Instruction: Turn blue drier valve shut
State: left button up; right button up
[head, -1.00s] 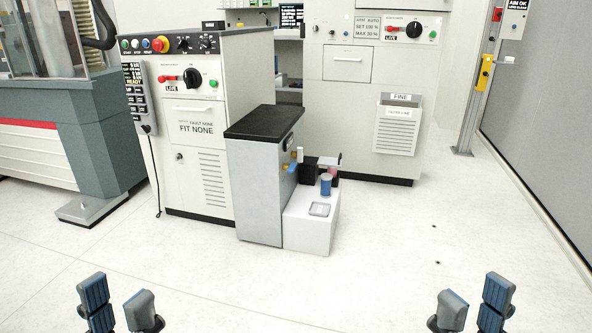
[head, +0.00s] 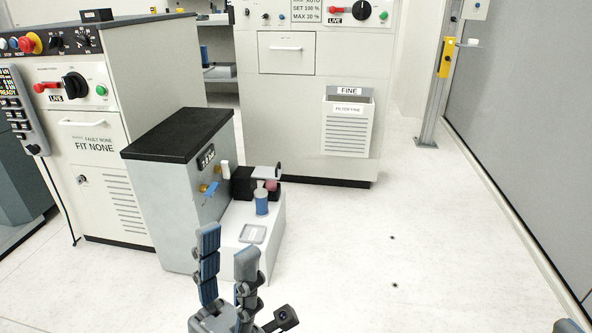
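The blue valve handle (head: 210,188) sits on the right face of a grey cabinet (head: 160,210) with a black top. Small brass-coloured parts are beside it. My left gripper (head: 228,242) is in the lower middle of the head view, below the blue handle in the picture and apart from it. Its fingers point up, spread with a gap between them, and hold nothing. My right gripper (head: 570,326) shows only as a sliver at the bottom right corner, so its opening is hidden.
A white plinth (head: 267,235) next to the cabinet carries a blue cylinder (head: 262,202), a small tray (head: 252,234) and a black device (head: 242,183). A control cabinet (head: 95,140) stands to the left. The floor (head: 420,260) to the right is clear.

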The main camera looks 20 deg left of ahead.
aim_at(208, 191)
jog(key=i+l, duration=0.1)
jog(key=i, duration=0.55)
jog(key=i+l, duration=0.1)
jog(key=i, duration=0.55)
jog(key=i+l+u, duration=0.1)
jog(key=i+u, duration=0.15)
jog(key=u, duration=0.15)
jog(key=i+l+u, duration=0.15)
jog(key=i+u, duration=0.25)
jog(key=i+l+u, duration=0.1)
jog(key=l+u, duration=0.25)
jog(key=i+l+u, duration=0.2)
jog(key=u, duration=0.2)
jog(key=i+l+u, duration=0.25)
jog(key=l+u, duration=0.25)
jog(key=l, duration=0.25)
jog(key=i+l+u, duration=0.2)
jog(key=l, duration=0.2)
jog(key=k, duration=0.1)
